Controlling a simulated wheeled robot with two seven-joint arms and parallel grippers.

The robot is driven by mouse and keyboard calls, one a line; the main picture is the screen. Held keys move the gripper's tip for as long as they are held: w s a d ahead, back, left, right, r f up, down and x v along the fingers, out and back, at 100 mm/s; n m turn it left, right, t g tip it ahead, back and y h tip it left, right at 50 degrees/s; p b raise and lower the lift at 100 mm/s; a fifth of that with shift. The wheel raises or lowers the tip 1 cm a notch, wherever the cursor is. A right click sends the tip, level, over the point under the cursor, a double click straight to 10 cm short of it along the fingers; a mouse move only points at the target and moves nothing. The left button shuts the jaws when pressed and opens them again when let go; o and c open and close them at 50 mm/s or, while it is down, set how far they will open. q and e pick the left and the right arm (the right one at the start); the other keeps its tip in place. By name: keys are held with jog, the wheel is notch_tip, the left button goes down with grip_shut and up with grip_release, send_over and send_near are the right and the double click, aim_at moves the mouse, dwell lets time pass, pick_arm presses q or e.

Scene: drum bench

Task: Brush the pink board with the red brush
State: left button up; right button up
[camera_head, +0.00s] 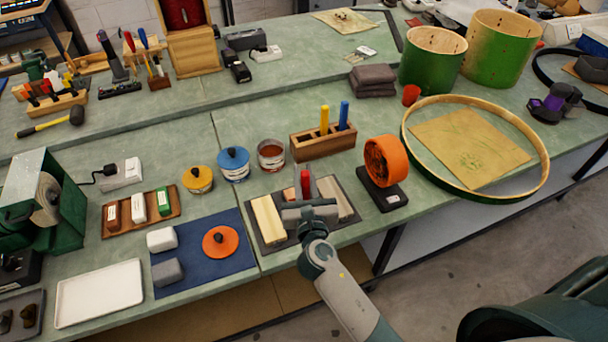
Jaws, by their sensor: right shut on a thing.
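My right gripper (306,192) is shut on the red brush (305,179), whose red handle stands up between the fingers. It is over the middle of a dark tray (258,238) that holds boards. A pale yellow board (268,220) lies left of the gripper. A greyish, faintly pinkish board (337,197) lies to its right; I cannot tell for sure that it is the pink board. The gripper hides the tray's middle and the brush's bristle end, so contact cannot be seen. My left gripper is not in view.
Behind the gripper stands a wooden holder (307,147) with a yellow and a blue handle. An orange wheel on a dark base (385,190) is close on the right. Tins (233,163) stand behind left. A blue mat (197,277) with an orange disc (220,242) lies left.

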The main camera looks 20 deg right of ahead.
jog(key=shift+a+x, duration=0.15)
jog(key=shift+x, duration=0.5)
jog(key=shift+a+x, duration=0.15)
jog(key=shift+x, duration=0.45)
jog(key=shift+w, duration=0.35)
jog(key=shift+w+a+p, duration=0.1)
jog(key=shift+w+p, duration=0.25)
jog(key=shift+w, duration=1.2)
jog(key=shift+a+x, duration=0.15)
jog(key=shift+x, duration=0.45)
jog(key=shift+a+x, duration=0.15)
jog(key=shift+x, duration=0.5)
jog(key=shift+r, duration=0.1)
